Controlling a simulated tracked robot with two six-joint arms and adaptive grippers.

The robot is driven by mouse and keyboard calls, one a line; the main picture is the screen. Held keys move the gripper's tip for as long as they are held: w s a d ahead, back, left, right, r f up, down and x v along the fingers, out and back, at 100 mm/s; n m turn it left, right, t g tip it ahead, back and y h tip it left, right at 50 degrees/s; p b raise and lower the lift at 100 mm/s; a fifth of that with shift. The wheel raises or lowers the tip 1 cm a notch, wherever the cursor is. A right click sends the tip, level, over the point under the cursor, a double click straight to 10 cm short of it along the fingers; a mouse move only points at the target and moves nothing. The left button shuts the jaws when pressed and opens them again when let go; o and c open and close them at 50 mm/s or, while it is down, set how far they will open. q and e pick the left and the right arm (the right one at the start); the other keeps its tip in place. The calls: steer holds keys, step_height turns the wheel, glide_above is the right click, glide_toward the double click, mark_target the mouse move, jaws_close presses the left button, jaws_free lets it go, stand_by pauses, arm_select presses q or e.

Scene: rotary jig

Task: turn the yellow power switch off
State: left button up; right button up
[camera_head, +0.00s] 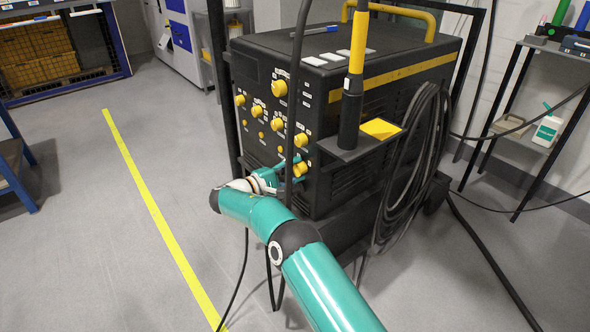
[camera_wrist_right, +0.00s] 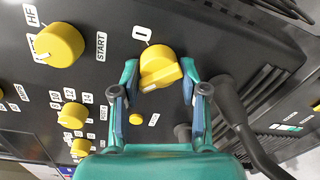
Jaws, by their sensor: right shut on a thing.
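The yellow power switch (camera_wrist_right: 158,64) is a round knob with a raised grip bar, on the dark front panel of the black machine. A white "0" label is above it in the right wrist view and another small label is below it. The grip bar lies slightly tilted across the knob. My right gripper (camera_wrist_right: 160,80) has one finger on each side of the switch and is shut on it. In the head view the right gripper (camera_head: 286,167) is at the lower right of the panel, partly hiding the switch (camera_head: 300,169). My left gripper is not in view.
Other yellow knobs (camera_wrist_right: 59,45) sit left of the switch in the wrist view. A dark cable (camera_wrist_right: 232,105) runs close to the right finger. A torch (camera_head: 352,85) stands in a holder, and coiled cables (camera_head: 412,170) hang on the machine's side.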

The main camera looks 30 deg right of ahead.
steer(key=shift+w+r, duration=0.1)
steer(key=o, duration=1.1)
steer(key=shift+c, duration=0.2)
steer(key=shift+a, duration=0.1)
steer(key=s+a, duration=0.1)
steer(key=a, duration=1.1)
steer(key=shift+r, duration=0.25)
steer(key=shift+d, duration=0.1)
